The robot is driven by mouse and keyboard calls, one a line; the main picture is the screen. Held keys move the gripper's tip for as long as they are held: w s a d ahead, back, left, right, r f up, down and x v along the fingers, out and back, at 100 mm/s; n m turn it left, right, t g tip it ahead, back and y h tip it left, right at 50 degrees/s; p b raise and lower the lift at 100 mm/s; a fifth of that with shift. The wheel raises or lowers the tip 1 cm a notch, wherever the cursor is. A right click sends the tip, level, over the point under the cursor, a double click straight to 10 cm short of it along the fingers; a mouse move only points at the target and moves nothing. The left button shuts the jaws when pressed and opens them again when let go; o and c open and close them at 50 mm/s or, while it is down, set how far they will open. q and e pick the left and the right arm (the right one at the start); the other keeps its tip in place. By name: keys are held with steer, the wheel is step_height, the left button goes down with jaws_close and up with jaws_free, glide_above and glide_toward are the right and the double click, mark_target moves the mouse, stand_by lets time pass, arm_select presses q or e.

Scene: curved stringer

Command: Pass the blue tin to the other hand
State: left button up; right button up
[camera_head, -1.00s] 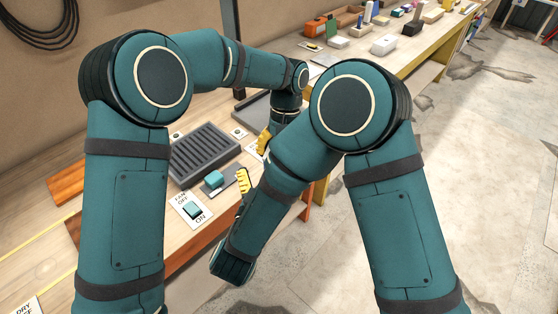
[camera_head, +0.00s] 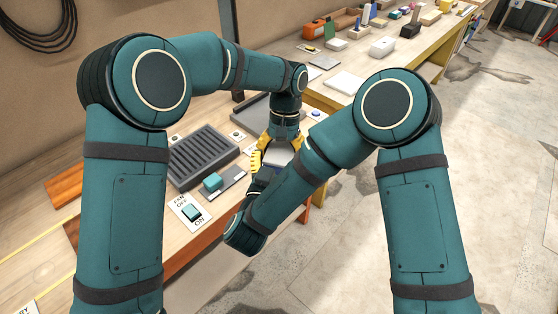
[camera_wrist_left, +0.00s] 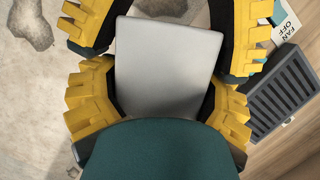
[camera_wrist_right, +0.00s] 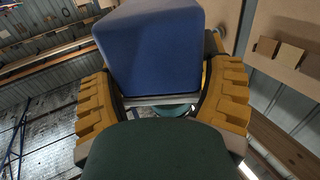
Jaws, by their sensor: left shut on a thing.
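The blue tin (camera_wrist_right: 150,45) shows its blue side in the right wrist view. Its plain grey end (camera_wrist_left: 168,65) fills the middle of the left wrist view. A grey patch of it (camera_head: 279,154) shows between the yellow fingers in the head view. My left gripper (camera_head: 270,143) points down and is shut on the tin. My right gripper (camera_head: 256,170) comes up from below, its fingers spread on either side of the tin. It looks open, and whether its pads touch is unclear. My right forearm hides part of both grippers in the head view.
A workbench carries a dark ribbed tray (camera_head: 203,157), a teal block (camera_head: 212,182) on a grey plate and a fan switch (camera_head: 191,212) beside the grippers. A farther bench holds a white box (camera_head: 383,46) and other items. The floor at right is clear.

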arm_select(q)
steer(key=shift+a, duration=0.25)
arm_select(e)
steer(key=shift+d, duration=0.2)
steer(key=c, duration=0.5)
